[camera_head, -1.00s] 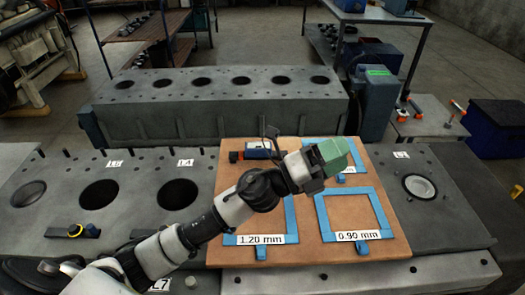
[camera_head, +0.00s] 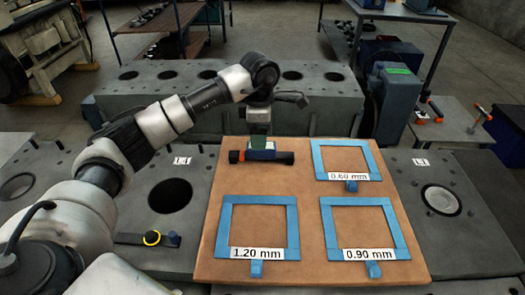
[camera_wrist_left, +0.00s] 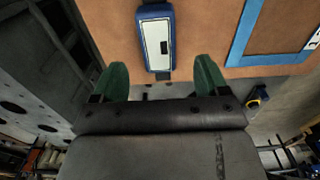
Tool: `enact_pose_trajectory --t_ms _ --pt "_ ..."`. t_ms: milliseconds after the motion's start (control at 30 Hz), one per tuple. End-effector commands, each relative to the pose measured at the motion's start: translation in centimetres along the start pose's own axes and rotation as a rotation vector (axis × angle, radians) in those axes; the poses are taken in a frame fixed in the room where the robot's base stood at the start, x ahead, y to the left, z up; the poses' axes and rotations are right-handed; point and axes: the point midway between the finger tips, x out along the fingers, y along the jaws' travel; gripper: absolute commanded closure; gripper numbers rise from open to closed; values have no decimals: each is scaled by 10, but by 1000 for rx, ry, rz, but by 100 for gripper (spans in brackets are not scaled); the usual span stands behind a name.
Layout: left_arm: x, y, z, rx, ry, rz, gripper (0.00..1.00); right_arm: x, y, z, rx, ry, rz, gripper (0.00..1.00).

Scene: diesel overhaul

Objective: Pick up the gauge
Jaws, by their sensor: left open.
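Nothing is held. I cannot tell whether the fingers touch the gauge. My right gripper is not in view.
Blue frames labelled 0.60 mm (camera_head: 346,142), 1.20 mm (camera_head: 258,197) and 0.90 mm (camera_head: 364,201) lie on the board. A grey engine block (camera_head: 120,117) stands behind it. The frames' insides are empty.

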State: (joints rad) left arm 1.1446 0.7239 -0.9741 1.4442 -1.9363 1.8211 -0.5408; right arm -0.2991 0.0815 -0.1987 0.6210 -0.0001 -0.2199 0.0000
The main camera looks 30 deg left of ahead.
Motion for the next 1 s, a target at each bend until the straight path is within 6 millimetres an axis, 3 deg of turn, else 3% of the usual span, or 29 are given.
enact_pose_trajectory --t_ms 633,933,1000 --pt "77 1 6 1 -4 -3 26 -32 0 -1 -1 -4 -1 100" --pt "83 2 6 1 -5 -1 26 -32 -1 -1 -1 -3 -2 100" --pt "83 2 6 1 -5 -1 36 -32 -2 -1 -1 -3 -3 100"
